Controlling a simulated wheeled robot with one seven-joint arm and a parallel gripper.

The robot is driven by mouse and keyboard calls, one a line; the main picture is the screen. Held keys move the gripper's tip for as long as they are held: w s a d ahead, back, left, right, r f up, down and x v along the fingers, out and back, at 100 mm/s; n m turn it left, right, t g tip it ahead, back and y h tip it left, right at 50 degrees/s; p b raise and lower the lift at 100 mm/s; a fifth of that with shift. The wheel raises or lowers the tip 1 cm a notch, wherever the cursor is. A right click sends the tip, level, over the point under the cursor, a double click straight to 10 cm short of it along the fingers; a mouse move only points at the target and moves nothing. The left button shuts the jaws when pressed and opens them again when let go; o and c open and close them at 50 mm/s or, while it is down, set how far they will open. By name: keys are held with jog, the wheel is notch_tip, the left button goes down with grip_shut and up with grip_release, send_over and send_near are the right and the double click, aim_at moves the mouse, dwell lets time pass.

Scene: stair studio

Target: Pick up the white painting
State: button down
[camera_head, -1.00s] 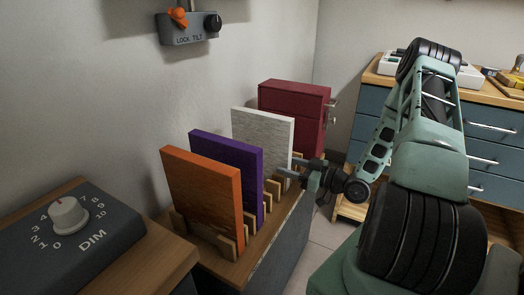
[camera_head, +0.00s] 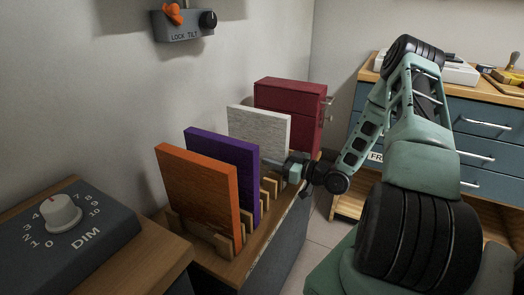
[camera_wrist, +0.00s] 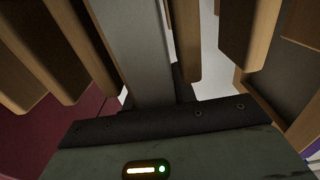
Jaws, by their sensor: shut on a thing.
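The white painting (camera_head: 259,130) is a pale, mottled panel. It stands upright in a slotted wooden rack (camera_head: 268,188), between the purple painting (camera_head: 224,165) and a red cabinet. My gripper (camera_head: 274,164) reaches in from the right and is shut on the white painting's near edge, low down.
An orange painting (camera_head: 198,190) stands nearest in the rack. The red cabinet (camera_head: 290,108) is close behind the white painting. The wall is close on the left, with a lock-tilt box (camera_head: 184,27). A dial box (camera_head: 65,222) is front left; blue drawers (camera_head: 485,130) are at right.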

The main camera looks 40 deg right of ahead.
aim_at(275, 131)
jog(key=shift+r, duration=0.15)
notch_tip(275, 131, up, 10)
jog(key=p, duration=0.2)
jog(key=shift+p, duration=0.4)
dwell(0.6)
